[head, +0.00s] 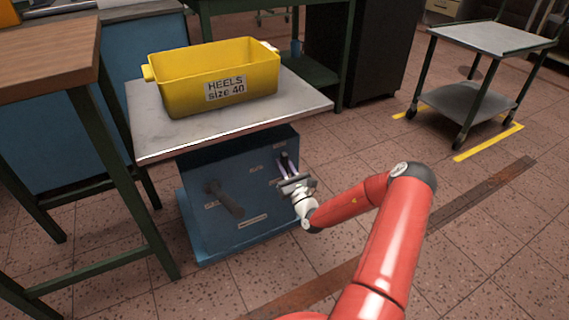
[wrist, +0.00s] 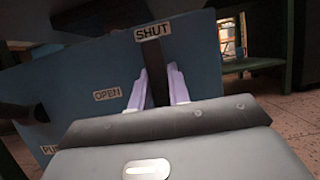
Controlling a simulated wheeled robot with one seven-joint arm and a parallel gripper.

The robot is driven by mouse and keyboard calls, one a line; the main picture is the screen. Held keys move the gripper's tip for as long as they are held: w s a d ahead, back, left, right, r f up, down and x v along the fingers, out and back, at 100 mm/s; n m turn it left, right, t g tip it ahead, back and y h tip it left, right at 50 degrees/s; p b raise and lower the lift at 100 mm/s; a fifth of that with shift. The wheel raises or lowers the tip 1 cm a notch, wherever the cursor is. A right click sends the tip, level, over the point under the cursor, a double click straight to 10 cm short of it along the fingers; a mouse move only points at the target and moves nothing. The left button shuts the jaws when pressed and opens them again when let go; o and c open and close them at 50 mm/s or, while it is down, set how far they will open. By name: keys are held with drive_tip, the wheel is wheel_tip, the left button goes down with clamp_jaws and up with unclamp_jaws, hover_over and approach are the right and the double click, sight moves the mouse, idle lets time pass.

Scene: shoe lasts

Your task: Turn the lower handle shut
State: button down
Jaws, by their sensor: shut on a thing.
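The blue cabinet (head: 243,180) under a grey top carries dark lever handles on its front. One handle (wrist: 158,92) stands between the two pale lilac fingers of my gripper (wrist: 160,85), which is shut on it. In the wrist view it points up towards the SHUT label (wrist: 153,32), with the OPEN label (wrist: 107,95) to its left. In the head view my gripper (head: 287,163) is at the right of the cabinet front and mostly hides this handle.
A yellow bin (head: 215,82) marked HEELS size 40 stands on the grey top (head: 160,138), which overhangs my gripper. A wooden-topped table (head: 50,62) stands close at left. A grey trolley (head: 495,37) is at back right. The floor right of the cabinet is clear.

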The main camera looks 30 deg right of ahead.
idle(0.4)
drive_tip(key=c, duration=1.3)
unclamp_jaws()
drive_tip(key=v, duration=0.8)
